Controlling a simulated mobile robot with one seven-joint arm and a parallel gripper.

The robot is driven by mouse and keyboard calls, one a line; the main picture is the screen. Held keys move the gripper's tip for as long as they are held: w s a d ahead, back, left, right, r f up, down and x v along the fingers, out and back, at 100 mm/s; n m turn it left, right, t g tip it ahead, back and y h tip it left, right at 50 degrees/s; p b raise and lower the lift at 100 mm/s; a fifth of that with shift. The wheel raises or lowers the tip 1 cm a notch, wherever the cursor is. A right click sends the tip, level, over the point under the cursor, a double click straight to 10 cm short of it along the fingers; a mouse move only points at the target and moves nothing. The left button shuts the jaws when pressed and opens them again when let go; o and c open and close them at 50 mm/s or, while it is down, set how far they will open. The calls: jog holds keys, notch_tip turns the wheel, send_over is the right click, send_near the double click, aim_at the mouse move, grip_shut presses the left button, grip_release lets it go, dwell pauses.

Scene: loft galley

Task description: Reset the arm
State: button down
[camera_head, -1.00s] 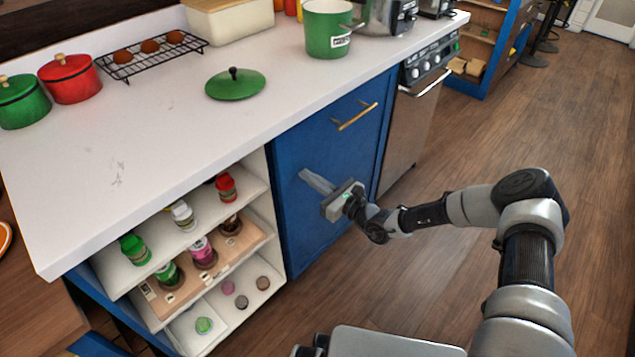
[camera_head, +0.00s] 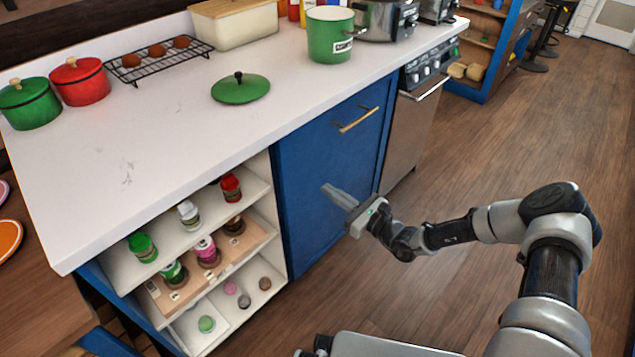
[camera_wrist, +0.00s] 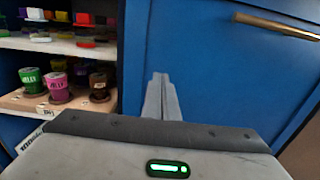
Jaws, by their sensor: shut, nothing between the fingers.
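My gripper (camera_head: 338,196) is in front of the blue cabinet door (camera_head: 310,155), with its fingers together and nothing between them. In the wrist view the closed fingers (camera_wrist: 161,98) point toward the blue door panel (camera_wrist: 215,70). I cannot tell how wide the gap between fingertips and door is. My arm reaches in from the lower right, bent at the elbow, over the wooden floor.
Open shelves (camera_head: 215,265) with several jars stand left of the door. A brass handle (camera_head: 357,119) sits on the door. The white counter (camera_head: 150,140) holds a green pot (camera_head: 330,38) and a lid (camera_head: 240,90). The floor (camera_head: 500,150) at right is clear.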

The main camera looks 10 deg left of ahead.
jog(key=v, duration=0.6)
jog(key=shift+d+p, duration=0.15)
jog(key=shift+p, duration=0.25)
